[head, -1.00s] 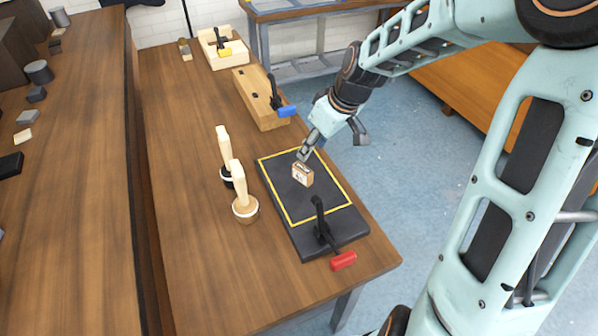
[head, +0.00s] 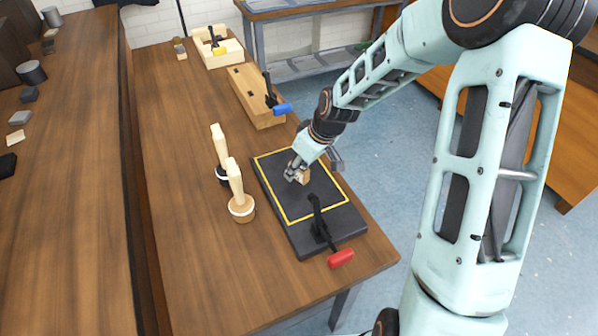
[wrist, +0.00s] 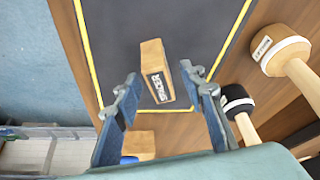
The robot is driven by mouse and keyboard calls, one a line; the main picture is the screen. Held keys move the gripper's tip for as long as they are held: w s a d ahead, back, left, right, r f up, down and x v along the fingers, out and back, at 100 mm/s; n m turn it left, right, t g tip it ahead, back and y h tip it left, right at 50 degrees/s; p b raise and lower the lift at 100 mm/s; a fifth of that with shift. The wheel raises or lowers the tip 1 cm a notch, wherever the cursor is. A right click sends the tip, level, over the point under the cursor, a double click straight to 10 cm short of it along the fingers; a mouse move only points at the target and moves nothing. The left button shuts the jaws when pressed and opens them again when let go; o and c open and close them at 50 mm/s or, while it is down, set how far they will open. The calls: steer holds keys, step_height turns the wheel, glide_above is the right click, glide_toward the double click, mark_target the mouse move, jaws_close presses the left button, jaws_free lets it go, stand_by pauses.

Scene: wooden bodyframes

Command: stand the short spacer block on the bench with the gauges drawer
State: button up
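In the wrist view my gripper (wrist: 163,87) is open, with one finger on either side of the block's near end and gaps between. I cannot tell whether it touches the block. I cannot make out a gauges drawer in these views.
Two wooden-handled tools (head: 240,207) stand left of the board. A clamp with a red handle (head: 341,258) is at its near end. A wooden fixture (head: 250,98) with a blue-handled clamp lies behind. Another bench (head: 70,200) on the left has free room in front.

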jaws_close()
steer(key=shift+r, duration=0.1)
